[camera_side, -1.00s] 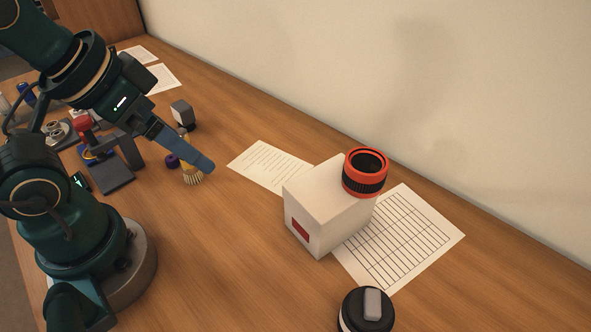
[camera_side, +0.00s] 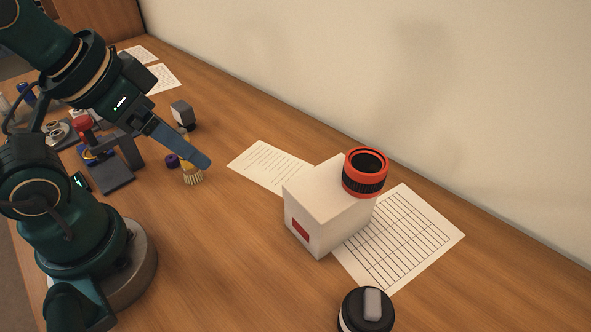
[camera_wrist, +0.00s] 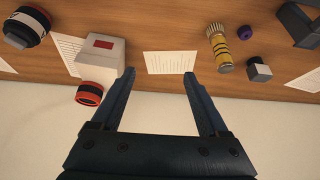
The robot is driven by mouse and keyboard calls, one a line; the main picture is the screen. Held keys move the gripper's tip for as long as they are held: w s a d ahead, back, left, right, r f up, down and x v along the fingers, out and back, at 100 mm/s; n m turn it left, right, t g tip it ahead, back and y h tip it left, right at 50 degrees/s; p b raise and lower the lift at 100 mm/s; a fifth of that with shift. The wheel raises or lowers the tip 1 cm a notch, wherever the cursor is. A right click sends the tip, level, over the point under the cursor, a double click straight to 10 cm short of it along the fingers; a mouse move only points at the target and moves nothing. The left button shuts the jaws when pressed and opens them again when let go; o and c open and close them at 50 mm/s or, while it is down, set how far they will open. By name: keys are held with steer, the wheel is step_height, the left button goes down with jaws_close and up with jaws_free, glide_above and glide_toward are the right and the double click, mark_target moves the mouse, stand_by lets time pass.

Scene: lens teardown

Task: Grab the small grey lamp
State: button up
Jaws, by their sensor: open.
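A small grey block-shaped thing with a dark lower part (camera_side: 182,112), which looks like the grey lamp, stands on the wooden table behind my gripper. In the wrist view the lamp (camera_wrist: 260,72) is at the right, well outside my fingers. My gripper (camera_wrist: 159,74) is open and empty; its two blue fingers are spread with bare wall and table edge between them. In the side view my gripper (camera_side: 206,162) is above the table, its near finger crossing in front of a yellow-handled brush (camera_side: 193,178).
A white box (camera_side: 318,208) with a red-and-black ring (camera_side: 364,172) on top stands mid-table. A black round piece (camera_side: 366,312) is in front. A purple knob (camera_side: 172,160) and a dark stand (camera_side: 110,177) are at the left. The wall (camera_side: 460,110) bounds the back.

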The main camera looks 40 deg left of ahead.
step_height(320, 180, up, 5)
steer(key=m+g+y, duration=0.5)
steer(key=m+y, duration=0.9)
steer(key=m, duration=0.4)
glide_above(187, 111)
steer(key=d, duration=0.2)
step_height(187, 111, down, 16)
steer(key=shift+f, duration=0.2)
steer(key=shift+f+h, duration=0.25)
steer(key=shift+h, duration=0.05)
steer(key=shift+x, duration=2.5)
steer(key=shift+s, duration=0.1)
steer(key=shift+c, duration=0.3)
